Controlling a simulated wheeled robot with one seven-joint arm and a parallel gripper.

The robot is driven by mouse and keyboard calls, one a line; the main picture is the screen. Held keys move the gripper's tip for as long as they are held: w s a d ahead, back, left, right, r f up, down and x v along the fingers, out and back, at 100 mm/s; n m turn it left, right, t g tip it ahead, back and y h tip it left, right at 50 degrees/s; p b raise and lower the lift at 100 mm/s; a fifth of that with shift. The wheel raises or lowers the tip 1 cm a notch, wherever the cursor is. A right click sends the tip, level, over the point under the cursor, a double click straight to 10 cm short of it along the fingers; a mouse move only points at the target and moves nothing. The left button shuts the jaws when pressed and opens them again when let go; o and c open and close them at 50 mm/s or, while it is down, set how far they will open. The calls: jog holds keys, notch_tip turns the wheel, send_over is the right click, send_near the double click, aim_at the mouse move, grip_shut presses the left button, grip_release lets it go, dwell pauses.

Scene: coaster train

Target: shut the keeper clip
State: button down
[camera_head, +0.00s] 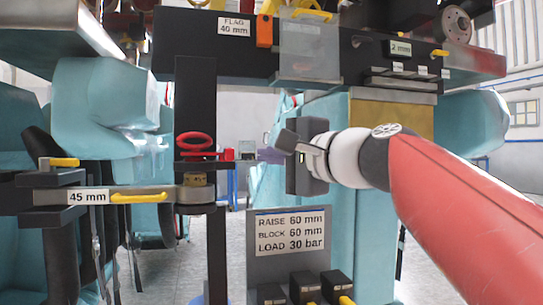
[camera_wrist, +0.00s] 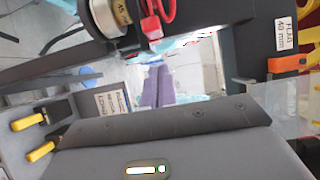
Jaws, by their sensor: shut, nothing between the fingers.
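No part is labelled as the keeper clip, so I cannot tell for sure which one it is. The red loop (camera_wrist: 160,15) also shows at the top of the wrist view, beside the round collar (camera_wrist: 109,17). My gripper (camera_head: 287,141) is shut and empty, right of the post and apart from the red loop.
A dark beam (camera_head: 215,58) crosses above, with a "FLAG 40 mm" label, an orange block (camera_head: 264,31) and a clear panel (camera_head: 309,50). Below stands a grey sign (camera_head: 289,237) reading RAISE 60 mm, with several yellow-handled black blocks (camera_head: 305,287). Teal seats stand on both sides.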

jog(key=s+a+b+v, duration=0.1)
jog(key=s+v, duration=0.1)
jog(key=v, duration=0.8)
jog(key=s+d+f+n+g+h+p, duration=0.1)
jog(key=d+f+h, duration=0.15)
jog(key=f, duration=0.75)
jog(key=d+f+n+g+h+p, duration=0.15)
jog(key=f+h, duration=0.25)
jog(key=f, duration=0.7)
jog(key=s+d+f+n+g+h, duration=0.2)
jog(key=s+d+f+n+h, duration=0.1)
jog(key=f, duration=0.7)
jog(key=s+d+f+n+g+h, duration=0.2)
jog(key=s+d+f, duration=0.4)
jog(key=f, duration=0.4)
jog(key=shift+s+d+f+n+h+p, duration=0.35)
jog(key=shift+s+n+h, duration=0.2)
jog(key=shift+h, duration=0.3)
